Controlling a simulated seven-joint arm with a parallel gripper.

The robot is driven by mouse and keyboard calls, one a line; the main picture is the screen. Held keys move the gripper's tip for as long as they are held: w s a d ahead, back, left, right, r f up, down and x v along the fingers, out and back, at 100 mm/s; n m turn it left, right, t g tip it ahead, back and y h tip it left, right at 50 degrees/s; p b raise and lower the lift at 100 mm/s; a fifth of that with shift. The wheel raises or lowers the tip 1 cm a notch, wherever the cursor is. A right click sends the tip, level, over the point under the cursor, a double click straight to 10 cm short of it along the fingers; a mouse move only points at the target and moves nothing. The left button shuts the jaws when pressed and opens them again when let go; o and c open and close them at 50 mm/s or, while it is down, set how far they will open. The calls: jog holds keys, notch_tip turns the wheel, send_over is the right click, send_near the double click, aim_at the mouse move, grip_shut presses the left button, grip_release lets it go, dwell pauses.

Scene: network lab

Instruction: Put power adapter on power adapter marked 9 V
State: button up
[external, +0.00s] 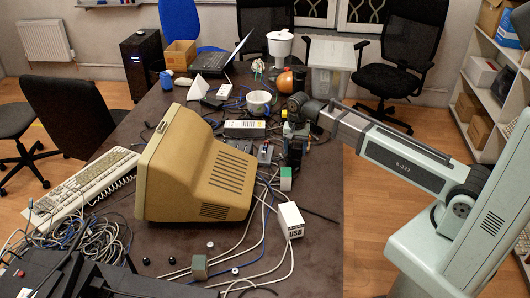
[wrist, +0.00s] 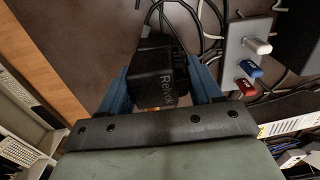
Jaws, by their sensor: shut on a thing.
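My gripper (wrist: 160,78) has blue fingers on both sides of a black power adapter (wrist: 156,68) with partly readable pale lettering. It is shut on this adapter. In the external view my gripper (external: 294,150) hangs over the right half of the table, and the dark adapter is hard to make out there. I cannot read a 9 V mark on anything in either view, so I cannot tell which thing is the marked adapter.
A grey switch box (wrist: 248,50) with white, blue and red toggles lies right of my gripper in the wrist view. A beige monitor (external: 200,170), a white USB box (external: 289,220), a green-and-white block (external: 286,178) and loose cables crowd the table. The table's right front is mostly clear.

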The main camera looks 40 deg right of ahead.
aim_at(295, 145)
jog(key=shift+f, duration=0.15)
jog(key=o, duration=1.2)
jog(key=shift+c, duration=0.2)
notch_tip(295, 145, up, 12)
